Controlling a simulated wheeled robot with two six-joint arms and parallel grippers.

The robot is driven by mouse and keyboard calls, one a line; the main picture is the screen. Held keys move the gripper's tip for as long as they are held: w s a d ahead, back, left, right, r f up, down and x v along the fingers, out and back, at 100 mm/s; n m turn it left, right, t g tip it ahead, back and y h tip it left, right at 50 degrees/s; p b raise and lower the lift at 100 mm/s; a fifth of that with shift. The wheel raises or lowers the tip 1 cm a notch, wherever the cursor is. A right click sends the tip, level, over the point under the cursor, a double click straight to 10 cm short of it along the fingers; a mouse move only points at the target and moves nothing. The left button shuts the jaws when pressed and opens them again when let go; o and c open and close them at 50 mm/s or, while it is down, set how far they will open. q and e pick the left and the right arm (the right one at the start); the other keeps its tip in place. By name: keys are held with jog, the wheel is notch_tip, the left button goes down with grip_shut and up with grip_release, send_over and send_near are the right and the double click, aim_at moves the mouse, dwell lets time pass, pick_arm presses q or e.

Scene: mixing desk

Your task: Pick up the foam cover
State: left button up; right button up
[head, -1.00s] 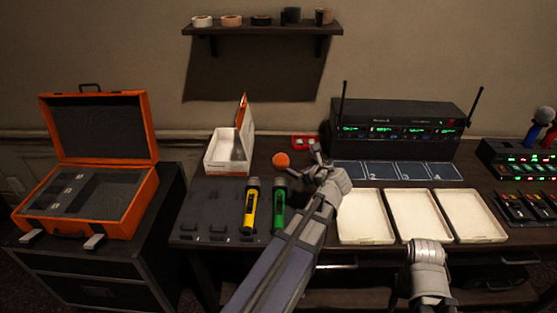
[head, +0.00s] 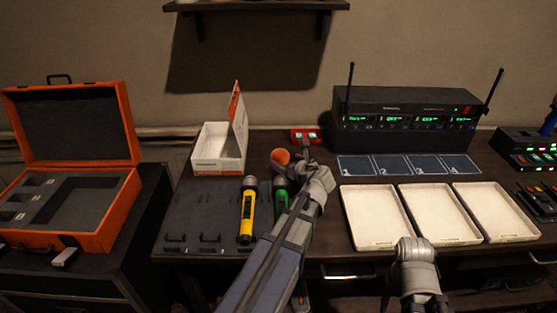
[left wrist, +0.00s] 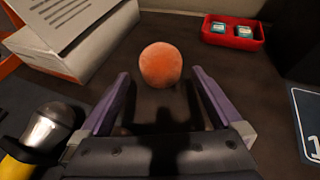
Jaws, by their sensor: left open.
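The foam cover is an orange ball-like piece (head: 280,157) on the desk, just right of the white box. In the left wrist view the foam cover (left wrist: 161,65) sits just beyond the fingertips, centred between them. My left gripper (head: 291,161) is open and empty, with its two purple fingers (left wrist: 160,80) spread on either side of the line to the foam. It partly hides the foam's right side in the head view. My right arm (head: 418,270) shows at the bottom right, but its fingers cannot be made out.
An open white box (head: 217,150) stands left of the foam. A red tray with small batteries (head: 305,135) is behind it. Yellow (head: 247,212) and green (head: 280,196) handheld microphones lie in front. White trays (head: 373,218) and a black receiver (head: 405,123) are to the right.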

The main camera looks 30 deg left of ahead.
aim_at(280, 156)
pick_arm(q)
jog(key=shift+b+x, duration=1.6)
jog(key=shift+x, duration=2.35)
jog(key=shift+d, duration=0.15)
jog(key=c, duration=1.2)
jog(key=shift+o, duration=0.2)
notch_tip(280, 156, up, 10)
jog(key=p, duration=1)
